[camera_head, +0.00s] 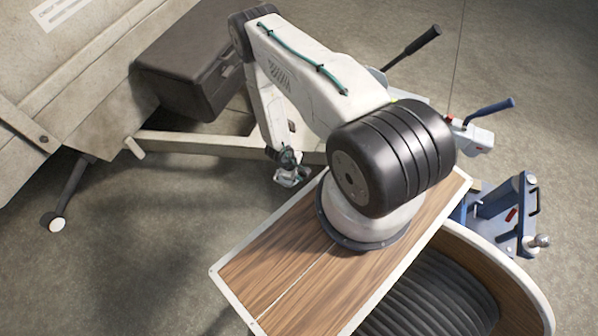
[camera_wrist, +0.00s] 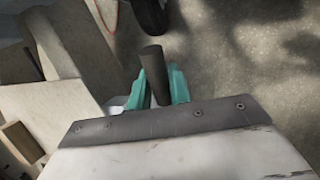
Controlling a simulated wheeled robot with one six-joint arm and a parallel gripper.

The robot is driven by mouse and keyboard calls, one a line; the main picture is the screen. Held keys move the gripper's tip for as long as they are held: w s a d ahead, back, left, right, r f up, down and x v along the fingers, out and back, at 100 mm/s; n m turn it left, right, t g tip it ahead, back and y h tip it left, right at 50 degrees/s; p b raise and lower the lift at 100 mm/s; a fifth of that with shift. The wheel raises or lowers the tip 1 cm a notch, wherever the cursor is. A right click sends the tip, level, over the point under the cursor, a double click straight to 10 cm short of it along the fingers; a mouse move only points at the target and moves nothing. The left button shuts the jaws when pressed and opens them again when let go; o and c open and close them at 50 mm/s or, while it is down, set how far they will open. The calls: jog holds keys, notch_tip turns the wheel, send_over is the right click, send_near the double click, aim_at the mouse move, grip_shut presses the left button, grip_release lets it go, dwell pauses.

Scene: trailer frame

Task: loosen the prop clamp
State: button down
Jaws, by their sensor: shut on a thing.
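In the wrist view, the two teal fingers of my gripper (camera_wrist: 160,90) are on either side of a dark round bar (camera_wrist: 154,68), shut on it. The bar looks like the prop clamp's handle, but the clamp body cannot be made out. In the head view, my gripper (camera_head: 290,178) is low beside the pale trailer frame beam (camera_head: 220,146), at the end of my downward-reaching arm. The bar is too small or hidden there to tell.
A dark box (camera_head: 185,75) sits above the frame at left. A leg with a pale round foot (camera_head: 57,223) stands further left. A black lever (camera_head: 412,48) and a blue-handled coupling (camera_head: 475,135) are at the right.

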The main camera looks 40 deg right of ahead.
jog(key=shift+s+a+f, duration=0.1)
jog(key=shift+s+a, duration=0.05)
jog(key=shift+s, duration=0.3)
jog(key=c, duration=1.3)
grip_release()
jog(key=shift+c, duration=0.2)
jog(key=shift+d, duration=0.25)
jog(key=v, duration=0.8)
jog(key=shift+d, duration=0.1)
jog(key=shift+c, duration=0.3)
